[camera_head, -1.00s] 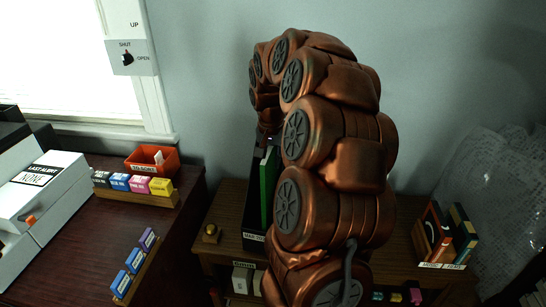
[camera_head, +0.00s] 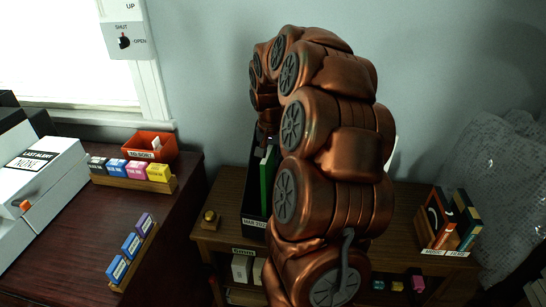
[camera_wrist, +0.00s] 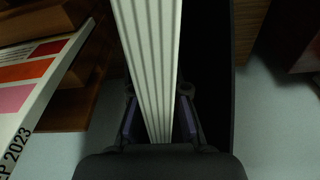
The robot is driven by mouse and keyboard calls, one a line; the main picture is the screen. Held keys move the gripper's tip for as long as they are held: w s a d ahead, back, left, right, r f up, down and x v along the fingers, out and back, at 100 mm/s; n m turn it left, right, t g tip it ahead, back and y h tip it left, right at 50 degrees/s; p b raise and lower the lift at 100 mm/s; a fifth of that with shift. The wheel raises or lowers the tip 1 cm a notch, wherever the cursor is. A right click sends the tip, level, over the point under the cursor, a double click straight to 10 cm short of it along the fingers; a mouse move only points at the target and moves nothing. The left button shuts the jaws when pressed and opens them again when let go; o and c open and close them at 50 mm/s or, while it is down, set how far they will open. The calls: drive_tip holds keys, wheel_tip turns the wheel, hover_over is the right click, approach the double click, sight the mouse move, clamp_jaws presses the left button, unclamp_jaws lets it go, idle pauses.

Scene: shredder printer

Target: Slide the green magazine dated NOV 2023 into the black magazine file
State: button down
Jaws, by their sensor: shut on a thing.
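The green magazine (camera_head: 267,180) stands upright in the head view, with its lower part inside the black magazine file (camera_head: 254,196) on the wooden shelf unit. In the wrist view, my gripper (camera_wrist: 160,125) is shut on the magazine, whose pale page edges (camera_wrist: 152,60) run between the two fingers. A dark side of the file (camera_wrist: 215,90) shows to the right of it. The date on the magazine is not visible. In the head view my arm hides my gripper and part of the file.
A magazine marked SEP 2023 (camera_wrist: 40,85) lies left of my gripper in the wrist view. A small brass object (camera_head: 210,219) stands left of the file. Upright books (camera_head: 447,222) stand on the right. A dark desk (camera_head: 75,225) with ink boxes is at the left.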

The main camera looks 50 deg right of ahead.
drive_tip(key=c, duration=1.1)
unclamp_jaws()
drive_tip(key=shift+r+p, duration=0.8)
drive_tip(key=shift+r, duration=3.25)
